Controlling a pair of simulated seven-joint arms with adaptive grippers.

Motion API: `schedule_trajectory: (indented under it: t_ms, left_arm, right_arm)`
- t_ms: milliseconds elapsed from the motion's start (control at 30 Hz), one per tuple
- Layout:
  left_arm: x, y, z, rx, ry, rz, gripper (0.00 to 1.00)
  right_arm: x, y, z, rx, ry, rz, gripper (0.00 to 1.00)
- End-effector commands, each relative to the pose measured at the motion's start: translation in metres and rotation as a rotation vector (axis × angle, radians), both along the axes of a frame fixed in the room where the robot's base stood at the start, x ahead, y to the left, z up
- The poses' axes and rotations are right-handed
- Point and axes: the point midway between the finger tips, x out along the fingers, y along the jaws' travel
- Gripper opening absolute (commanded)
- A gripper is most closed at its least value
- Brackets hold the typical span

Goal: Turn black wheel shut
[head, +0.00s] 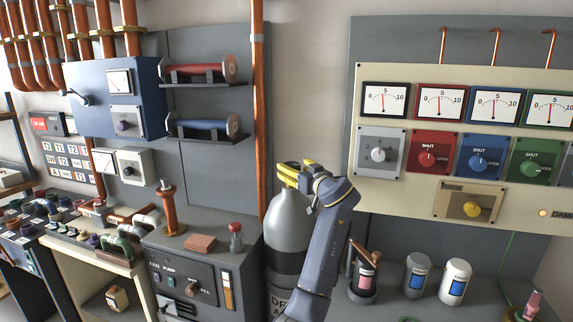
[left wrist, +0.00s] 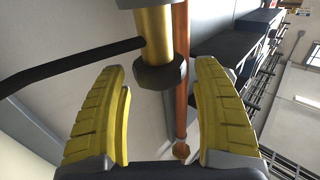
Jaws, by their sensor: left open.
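A black wheel (left wrist: 160,75) with a faceted rim caps a brass valve stem (left wrist: 155,35) in the left wrist view. It lies ahead of my left gripper's fingertips, roughly centred between them. My left gripper (left wrist: 160,85) is open, its yellow fingers spread to either side of the wheel and apart from it. In the head view my left gripper (head: 290,172) is over the top of a grey gas cylinder (head: 287,225). The gripper and arm hide the wheel and valve there. My right gripper is not in view.
A black hose or rod (left wrist: 70,65) runs left from the brass stem. A copper pipe (head: 257,120) rises close behind the cylinder. A dark cabinet (head: 205,255) stands to the left. Canisters (head: 418,275) stand to the right, below a gauge panel (head: 395,200).

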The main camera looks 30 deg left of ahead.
Motion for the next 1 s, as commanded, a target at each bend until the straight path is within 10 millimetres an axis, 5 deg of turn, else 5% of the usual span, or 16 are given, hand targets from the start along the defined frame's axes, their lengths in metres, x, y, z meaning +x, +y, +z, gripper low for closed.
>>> schedule_trajectory:
  t_ms: [400,900,1000]
  left_arm:
    - [0.025,0.044,0.001,0.002,0.000,0.000,0.67]
    - [0.029,0.051,0.000,0.000,0.000,-0.001,0.67]
    - [0.028,0.051,0.000,0.000,0.000,-0.001,0.58]
  right_arm:
    - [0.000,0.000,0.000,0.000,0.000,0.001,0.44]
    - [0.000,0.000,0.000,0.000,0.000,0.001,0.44]
    - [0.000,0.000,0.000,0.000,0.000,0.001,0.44]
